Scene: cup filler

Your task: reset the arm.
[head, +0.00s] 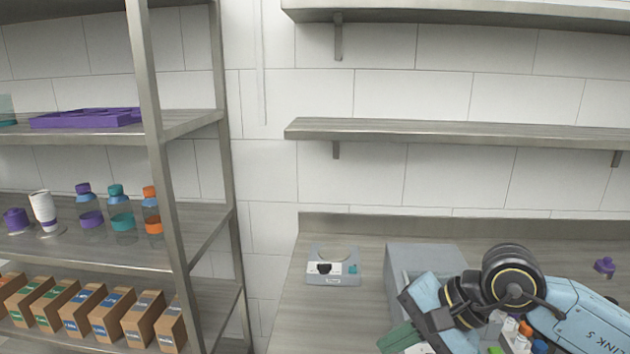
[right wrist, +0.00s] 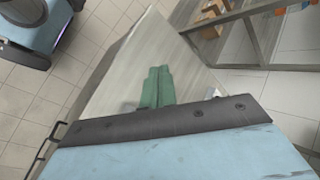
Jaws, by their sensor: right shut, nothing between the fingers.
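My right arm comes in from the lower right in the head view. Its gripper (head: 398,338) has green fingers and hangs over the grey counter (head: 305,310), at the picture's bottom edge. In the right wrist view the green fingers (right wrist: 157,86) lie side by side, shut, with nothing between them, above the pale counter surface (right wrist: 140,60). My left gripper is in neither view.
A small grey-white device (head: 333,268) with a black knob stands on the counter. A grey box (head: 425,255) stands behind my right arm, which partly hides it and several small items (head: 512,338). A purple object (head: 604,266) sits at right. A metal rack (head: 165,180) holds bottles and cartons.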

